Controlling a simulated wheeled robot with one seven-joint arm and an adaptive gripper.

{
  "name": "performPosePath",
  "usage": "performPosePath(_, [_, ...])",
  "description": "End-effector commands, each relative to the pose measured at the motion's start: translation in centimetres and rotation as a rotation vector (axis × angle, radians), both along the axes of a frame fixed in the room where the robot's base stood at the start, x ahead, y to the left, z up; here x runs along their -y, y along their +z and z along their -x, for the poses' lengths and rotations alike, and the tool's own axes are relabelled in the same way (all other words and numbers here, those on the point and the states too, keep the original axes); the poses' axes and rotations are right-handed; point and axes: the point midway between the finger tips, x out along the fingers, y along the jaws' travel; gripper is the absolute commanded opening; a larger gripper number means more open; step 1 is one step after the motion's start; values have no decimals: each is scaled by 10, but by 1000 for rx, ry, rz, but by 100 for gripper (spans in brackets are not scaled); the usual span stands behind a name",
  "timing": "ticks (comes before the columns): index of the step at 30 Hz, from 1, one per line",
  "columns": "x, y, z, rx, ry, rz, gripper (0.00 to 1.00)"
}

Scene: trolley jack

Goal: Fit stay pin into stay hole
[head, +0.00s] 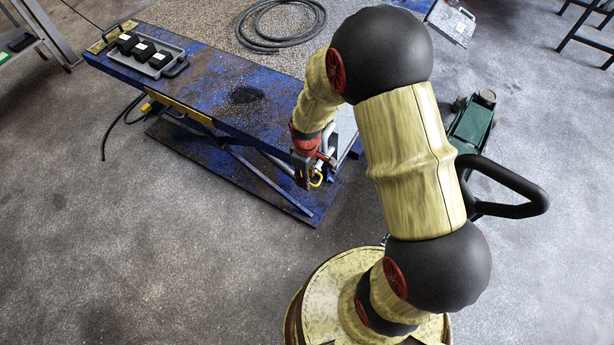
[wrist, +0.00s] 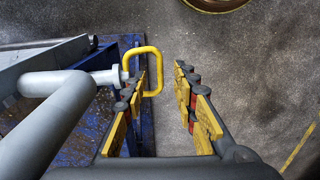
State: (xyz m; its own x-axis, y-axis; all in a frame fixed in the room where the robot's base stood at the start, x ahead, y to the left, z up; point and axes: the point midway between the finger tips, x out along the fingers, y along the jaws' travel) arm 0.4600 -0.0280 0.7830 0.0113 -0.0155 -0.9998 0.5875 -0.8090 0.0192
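The stay pin (wrist: 155,68) shows in the wrist view as a yellow loop handle at the end of a pale metal collar or shank (wrist: 105,77). How deep it sits, and the stay hole itself, cannot be seen. In the head view the yellow handle (head: 317,180) is small, low at the near end of the blue lift table (head: 215,75). My gripper (wrist: 160,70) is open, its two padded fingers wide apart. The left finger overlaps part of the handle in the picture, and the handle's right side shows between the fingers. Contact cannot be told. In the head view my gripper (head: 303,175) hangs beside the lift.
Grey lift tubes (wrist: 60,105) lie close on the left of my gripper. A tray (head: 155,57) with black blocks stands on the lift's far end. A coiled hose (head: 280,25) and a green trolley jack (head: 470,125) stand on the floor. Floor on the right is clear.

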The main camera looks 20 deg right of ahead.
Motion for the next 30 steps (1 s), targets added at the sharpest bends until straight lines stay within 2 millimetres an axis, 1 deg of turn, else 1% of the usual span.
performPosePath(2, [0,2,0,0,0,0,28])
performPosePath(5, [0,10,-1,3,0,0,28])
performPosePath(8, [0,25,-1,5,0,0,28])
performPosePath(15, [-1,74,-1,5,0,0,28])
performPosePath(21, [-2,106,0,2,0,0,28])
performPosePath(25, [-2,116,1,0,0,0,28])
performPosePath(30, [-2,120,1,0,0,0,28])
